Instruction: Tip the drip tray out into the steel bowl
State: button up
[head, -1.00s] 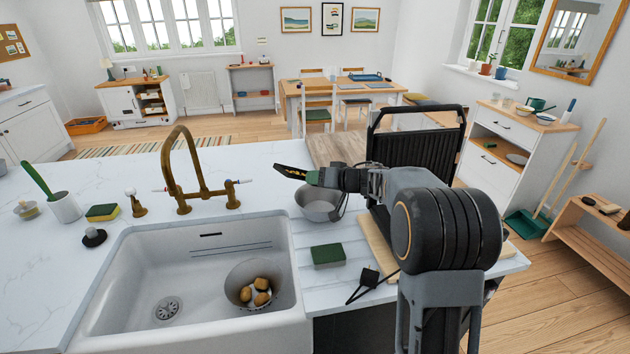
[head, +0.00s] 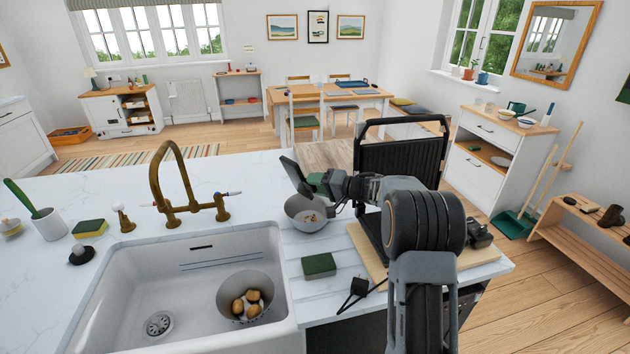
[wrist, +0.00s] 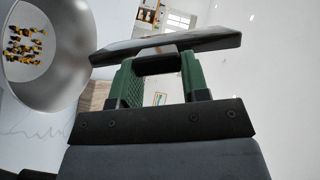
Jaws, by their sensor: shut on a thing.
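The dark drip tray (head: 291,173) is tilted steeply on edge above the left side of the steel bowl (head: 302,222). My gripper (head: 318,180) is shut on the tray's handle; the wrist view shows green finger pads on both sides of it (wrist: 156,66). The tray (wrist: 185,43) shows there as a thin dark slab, and its upper face is hidden. The bowl (wrist: 78,62) is at upper left in that view, with several yellow-brown bits (wrist: 25,42) inside. In the head view the bowl stands upright on the white worktop, apart from the tray.
An open black grill (head: 402,165) stands on a wooden board (head: 480,256) right of the bowl. A green sponge (head: 319,265) lies in front. The sink (head: 130,290), holding a grey bowl (head: 238,284) with potatoes, and a brass tap (head: 172,170) are at left.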

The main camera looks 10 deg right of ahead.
jog(key=d+m+p, duration=0.1)
jog(key=p, duration=0.3)
jog(key=shift+w+d+m+y, duration=0.15)
jog(key=shift+w+m+y, duration=0.25)
jog(key=shift+d, duration=0.1)
jog(key=shift+f, duration=0.1)
dwell(2.2)
